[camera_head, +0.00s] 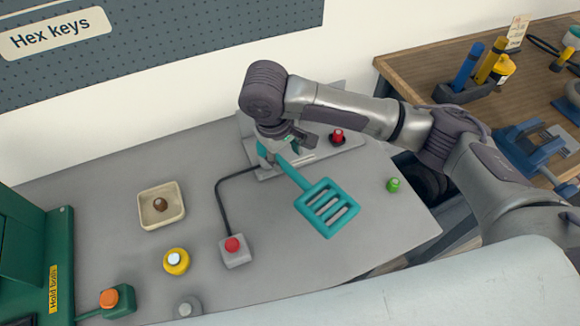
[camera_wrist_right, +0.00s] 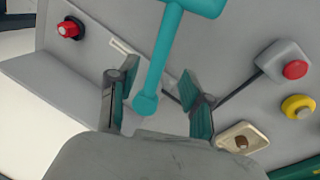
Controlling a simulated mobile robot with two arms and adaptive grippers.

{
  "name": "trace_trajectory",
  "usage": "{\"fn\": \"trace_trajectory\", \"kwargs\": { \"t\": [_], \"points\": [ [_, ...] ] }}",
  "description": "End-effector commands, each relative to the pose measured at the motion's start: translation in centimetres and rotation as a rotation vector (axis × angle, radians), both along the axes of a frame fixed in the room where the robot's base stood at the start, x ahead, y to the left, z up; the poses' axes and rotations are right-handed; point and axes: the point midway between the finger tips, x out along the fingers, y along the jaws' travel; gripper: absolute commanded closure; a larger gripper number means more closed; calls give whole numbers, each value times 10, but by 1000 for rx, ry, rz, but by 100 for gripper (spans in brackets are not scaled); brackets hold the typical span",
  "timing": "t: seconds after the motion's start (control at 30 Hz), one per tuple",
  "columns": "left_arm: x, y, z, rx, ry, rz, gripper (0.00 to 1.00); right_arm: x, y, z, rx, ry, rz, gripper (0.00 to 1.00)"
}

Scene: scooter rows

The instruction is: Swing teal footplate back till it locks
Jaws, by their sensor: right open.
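The teal footplate (camera_head: 327,207) is a slotted plate on a straight stem, pointing toward the lower right over the grey bench in the head view. Its stem (camera_wrist_right: 158,65) shows in the right wrist view, with its rounded end (camera_wrist_right: 146,103) low between the fingers. My right gripper (camera_head: 284,147) is at the stem's upper end, by the grey bracket. In the wrist view the right gripper (camera_wrist_right: 158,78) is open, with a finger on each side of the stem and visible gaps. The pivot is partly hidden by the gripper in the head view. My left gripper is not seen.
A red knob (camera_head: 337,137) stands behind the stem and a green button (camera_head: 393,185) is to its right. A red-button box (camera_head: 236,251) with a cable, a yellow button (camera_head: 176,261) and a cream tray (camera_head: 161,205) are left. Bare bench surrounds the plate.

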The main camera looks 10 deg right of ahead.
Motion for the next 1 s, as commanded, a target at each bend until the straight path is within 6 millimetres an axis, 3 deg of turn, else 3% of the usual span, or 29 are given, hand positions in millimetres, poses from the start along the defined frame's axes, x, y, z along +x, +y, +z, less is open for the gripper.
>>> {"fn": "trace_trajectory", "kwargs": {
  "t": [0.1,0.3,0.73,0.77,1.0],
  "points": [
    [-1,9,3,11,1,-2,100,2,-5,-24,-2,3,-1,50],
    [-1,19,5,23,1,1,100,5,-10,-53,-2,1,0,50],
    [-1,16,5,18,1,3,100,6,-12,-65,0,0,2,50],
    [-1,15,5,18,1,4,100,6,-12,-65,0,0,2,52],
    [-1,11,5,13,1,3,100,6,-12,-64,0,0,2,92]
  ]
}}
